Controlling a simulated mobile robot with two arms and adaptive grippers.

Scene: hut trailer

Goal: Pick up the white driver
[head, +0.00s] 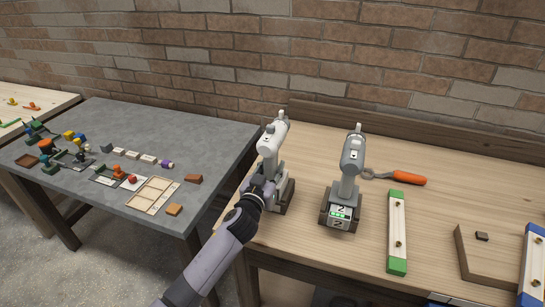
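The white driver (273,136) stands nearly upright near the left end of the wooden bench, its head at the top and leaning slightly. Its lower handle and base are partly hidden by my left gripper (264,182), which is at the handle from the front left. The fingers overlap the handle, and I cannot tell whether they are closed on it. A second, grey driver (352,158) stands upright to the right on a dark base with a lit green strip and the mark 2. My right gripper is not in view.
An orange-handled tool (408,178), a green-ended level-like bar (397,230) and a wooden tray (485,262) lie to the right on the bench (330,262). A grey table (215,150) with small parts stands left, across a gap. A brick wall is behind.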

